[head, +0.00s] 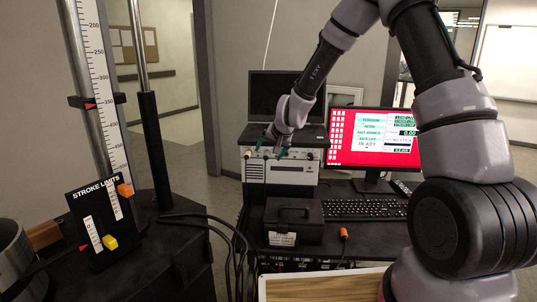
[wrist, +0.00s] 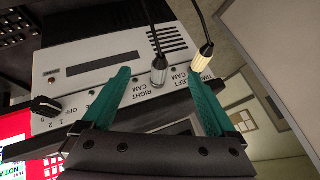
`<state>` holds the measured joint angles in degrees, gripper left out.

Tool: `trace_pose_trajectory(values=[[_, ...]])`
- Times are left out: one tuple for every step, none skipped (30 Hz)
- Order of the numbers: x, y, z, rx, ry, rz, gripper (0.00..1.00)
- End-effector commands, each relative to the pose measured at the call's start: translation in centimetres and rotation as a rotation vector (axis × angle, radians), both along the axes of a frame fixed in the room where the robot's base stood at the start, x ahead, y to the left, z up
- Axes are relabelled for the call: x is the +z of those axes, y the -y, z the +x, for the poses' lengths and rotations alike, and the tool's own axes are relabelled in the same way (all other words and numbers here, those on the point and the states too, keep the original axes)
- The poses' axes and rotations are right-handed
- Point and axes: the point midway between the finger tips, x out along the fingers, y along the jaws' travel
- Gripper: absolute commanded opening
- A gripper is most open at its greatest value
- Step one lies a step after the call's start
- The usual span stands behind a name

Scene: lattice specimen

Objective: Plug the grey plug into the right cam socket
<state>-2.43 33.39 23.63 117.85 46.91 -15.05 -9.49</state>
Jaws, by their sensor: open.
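The pale instrument box (head: 285,171) stands on the bench, and its front panel (wrist: 95,70) fills much of the wrist view. The grey plug (wrist: 158,72), with a black cable, stands at the panel beside the RIGHT CAM label. Its base covers the right cam socket, so I cannot tell how deep it sits. A cream plug (wrist: 204,58) on another cable is beside the LEFT CAM label. My gripper (wrist: 160,78) is open, its teal fingers to either side of the grey plug with gaps visible. In the head view my gripper (head: 269,153) is at the box front; the plugs are hard to make out there.
A black knob (wrist: 46,106) is on the panel. A black case (head: 293,220) and an orange-tipped connector (head: 344,234) are on the bench below. A keyboard (head: 362,209) and red-screened monitor (head: 375,140) are to the right. The stroke-limits stand (head: 100,222) is at left.

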Motion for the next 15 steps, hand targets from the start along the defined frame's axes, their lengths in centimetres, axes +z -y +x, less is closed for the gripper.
trace_pose_trajectory(values=[[0.3, 0.1, -0.2, 0.000, 0.001, -0.001, 0.93], [0.5, 0.2, -0.4, 0.000, 0.001, -0.001, 0.93], [0.7, 0.2, -0.5, 0.000, 0.001, 0.000, 0.93], [0.9, 0.3, -0.6, 0.000, 0.001, 0.000, 0.93], [1.1, 0.3, -0.7, 0.000, 0.001, 0.000, 0.93], [1.3, 0.4, -0.9, -0.001, 0.001, 0.000, 0.93], [1.4, 0.4, -1.1, -0.001, 0.000, 0.001, 0.93], [1.5, 0.5, -1.2, -0.001, 0.000, 0.001, 0.93], [1.8, 0.6, -1.4, -0.001, 0.000, 0.001, 0.93], [1.9, 0.6, -1.5, -0.001, 0.001, 0.000, 0.93], [2.1, 0.7, -1.6, -0.001, 0.001, 0.000, 0.93], [2.2, 0.8, -1.7, -0.001, 0.001, 0.000, 0.93], [2.3, 0.8, -1.7, -0.002, 0.000, 0.000, 0.93], [2.4, 0.8, -1.8, -0.002, 0.000, 0.000, 0.93], [2.4, 0.9, -1.9, -0.001, -0.001, 0.000, 0.93]])
